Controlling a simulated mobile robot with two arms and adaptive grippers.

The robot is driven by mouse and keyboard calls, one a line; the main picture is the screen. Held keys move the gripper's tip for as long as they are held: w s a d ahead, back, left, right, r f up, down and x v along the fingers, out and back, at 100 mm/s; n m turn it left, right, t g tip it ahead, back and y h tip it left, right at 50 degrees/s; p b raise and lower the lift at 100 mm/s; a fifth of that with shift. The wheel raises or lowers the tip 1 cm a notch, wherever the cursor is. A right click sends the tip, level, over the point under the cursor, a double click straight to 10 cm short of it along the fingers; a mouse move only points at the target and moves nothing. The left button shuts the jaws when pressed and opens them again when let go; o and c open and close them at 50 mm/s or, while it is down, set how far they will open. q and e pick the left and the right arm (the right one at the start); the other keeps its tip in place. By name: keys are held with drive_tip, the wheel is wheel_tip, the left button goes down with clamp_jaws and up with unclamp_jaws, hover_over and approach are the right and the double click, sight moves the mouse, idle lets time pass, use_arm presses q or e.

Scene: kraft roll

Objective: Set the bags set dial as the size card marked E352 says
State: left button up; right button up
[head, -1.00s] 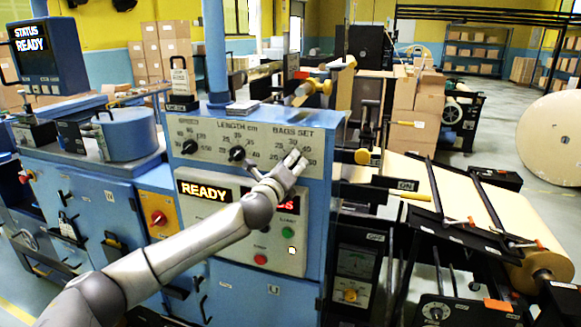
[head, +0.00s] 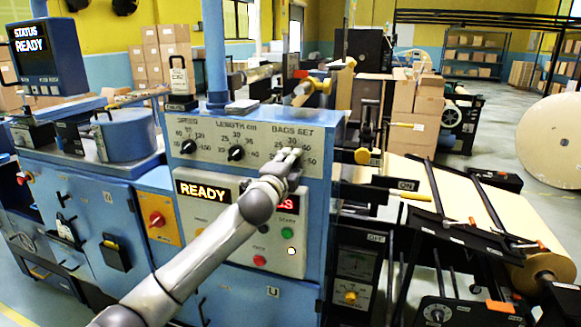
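The bags set dial is on the right of the cream dial panel (head: 212,137) on the blue machine, under the label BAGS SET. Part of its printed scale shows, but its knob and pointer are hidden behind my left gripper (head: 288,156). The gripper's fingers are at the dial, and I cannot tell whether they are closed on the knob. The speed dial (head: 188,146) and the length dial (head: 236,153) are to its left. No card marked E352 can be read; small flat card-like sheets (head: 242,106) lie on top of the machine. My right gripper is not in view.
Below the dials, a panel shows READY (head: 203,191) and a second display partly covered by my arm. It has a green button (head: 287,233) and a red button (head: 260,260). A status screen (head: 44,50) stands at left. Paper-feed frames and rolls (head: 550,135) are at right.

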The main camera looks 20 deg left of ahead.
use_arm(q)
drive_tip(key=n, duration=0.5)
drive_tip(key=shift+n+b, duration=0.3)
drive_tip(key=shift+b, duration=0.05)
drive_tip(key=shift+a+r+n, duration=0.1)
drive_tip(key=shift+n, duration=1.3)
drive_tip(key=o, duration=1)
drive_tip(key=s, duration=1.2)
drive_tip(key=shift+a, duration=0.25)
